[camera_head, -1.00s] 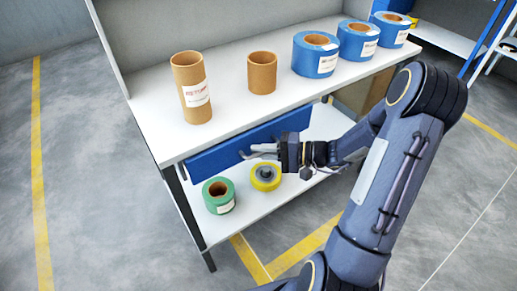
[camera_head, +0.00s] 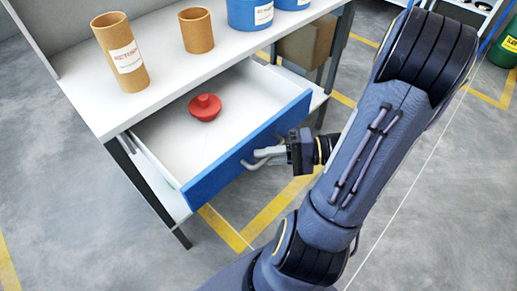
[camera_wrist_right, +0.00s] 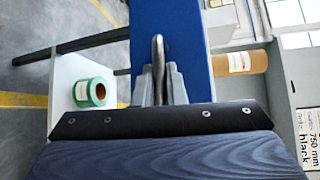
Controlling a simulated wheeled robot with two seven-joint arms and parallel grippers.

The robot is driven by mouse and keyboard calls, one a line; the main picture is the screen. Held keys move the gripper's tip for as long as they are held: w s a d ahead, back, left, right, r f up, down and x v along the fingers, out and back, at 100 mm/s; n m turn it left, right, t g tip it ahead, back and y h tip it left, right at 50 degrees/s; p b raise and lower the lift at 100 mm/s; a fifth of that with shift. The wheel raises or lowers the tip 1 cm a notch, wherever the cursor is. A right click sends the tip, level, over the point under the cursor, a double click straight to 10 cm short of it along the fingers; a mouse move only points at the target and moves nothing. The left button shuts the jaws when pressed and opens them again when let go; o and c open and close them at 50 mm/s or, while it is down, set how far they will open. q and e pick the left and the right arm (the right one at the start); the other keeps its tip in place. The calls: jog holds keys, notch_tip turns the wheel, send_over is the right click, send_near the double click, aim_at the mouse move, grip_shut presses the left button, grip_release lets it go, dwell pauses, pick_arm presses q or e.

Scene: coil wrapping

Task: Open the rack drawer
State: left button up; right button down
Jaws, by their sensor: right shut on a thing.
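The rack drawer (camera_head: 238,153) has a blue front and a white inside, and it stands pulled well out from under the white rack top (camera_head: 175,62). A red round object with a knob (camera_head: 205,107) lies inside it. My right gripper (camera_head: 262,157) is at the drawer front, its fingers shut on the drawer handle. In the right wrist view the grey handle (camera_wrist_right: 158,60) sits between the two fingertips against the blue front (camera_wrist_right: 185,30). My left gripper is not in view.
Two brown cardboard tubes (camera_head: 119,55) (camera_head: 197,31) and blue rolls (camera_head: 250,12) stand on the rack top. A green roll (camera_wrist_right: 90,92) sits on the lower shelf in the right wrist view. Open floor with yellow lines (camera_head: 270,212) lies in front.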

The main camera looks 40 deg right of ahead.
jog(key=shift+s, duration=0.4)
jog(key=c, duration=1.8)
grip_release()
jog(key=shift+o, duration=0.2)
jog(key=v, duration=0.8)
jog(key=shift+w, duration=0.1)
